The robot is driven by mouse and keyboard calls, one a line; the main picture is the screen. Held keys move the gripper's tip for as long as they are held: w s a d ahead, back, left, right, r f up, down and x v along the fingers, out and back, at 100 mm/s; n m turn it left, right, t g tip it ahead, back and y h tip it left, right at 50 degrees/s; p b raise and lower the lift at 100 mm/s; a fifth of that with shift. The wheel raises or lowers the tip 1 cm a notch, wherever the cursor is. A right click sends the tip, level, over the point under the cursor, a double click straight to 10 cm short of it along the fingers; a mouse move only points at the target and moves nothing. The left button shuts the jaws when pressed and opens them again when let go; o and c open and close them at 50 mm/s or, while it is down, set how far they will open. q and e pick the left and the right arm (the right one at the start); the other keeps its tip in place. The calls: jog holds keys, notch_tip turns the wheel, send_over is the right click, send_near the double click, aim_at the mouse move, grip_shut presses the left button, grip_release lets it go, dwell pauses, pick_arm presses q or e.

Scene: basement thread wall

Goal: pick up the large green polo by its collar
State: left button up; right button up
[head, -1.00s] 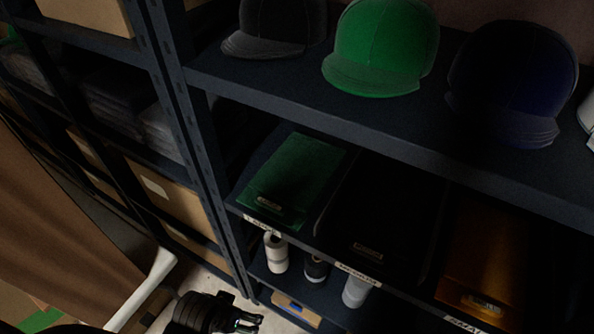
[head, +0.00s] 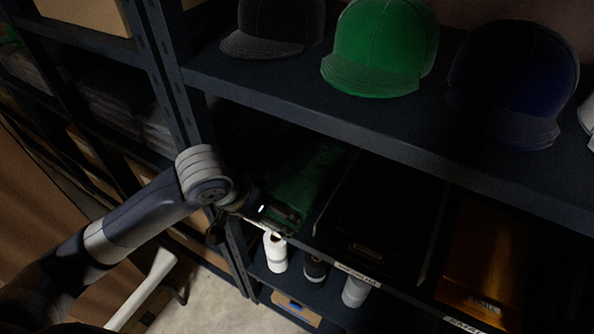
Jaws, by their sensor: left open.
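The green polo (head: 308,172) lies folded flat in the left bay of the shelf below the caps. Its front edge, where a small tag showed before, is now largely covered by my left gripper (head: 281,217). That gripper is open, at the polo's front left edge by the shelf lip. It is dark and small here, so I cannot tell whether its fingers touch the cloth or where the collar lies between them. My right gripper is not in view.
A dark folded garment (head: 380,215) and an orange one (head: 487,255) lie in bays to the right. A green cap (head: 381,48) and dark caps sit on the shelf above. Thread cones, one white (head: 275,252), stand below. A shelf upright (head: 176,75) is close to my left arm.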

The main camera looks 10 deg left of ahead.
pick_arm(q)
jog(key=w+a+r+n+y, duration=0.1)
jog(key=w+a+r, duration=0.1)
jog(key=a+r, duration=0.15)
jog(key=x, duration=0.5)
jog(key=shift+w+a+f, duration=0.2)
jog(key=shift+a, duration=0.05)
jog(key=shift+w+d+f+p, duration=0.1)
jog(key=shift+w+f+p, duration=0.15)
jog(key=shift+f+p, duration=0.25)
jog(key=x, duration=0.4)
jog(key=shift+w+f+p, duration=0.15)
jog(key=shift+p, duration=0.15)
jog(key=c, duration=1.5)
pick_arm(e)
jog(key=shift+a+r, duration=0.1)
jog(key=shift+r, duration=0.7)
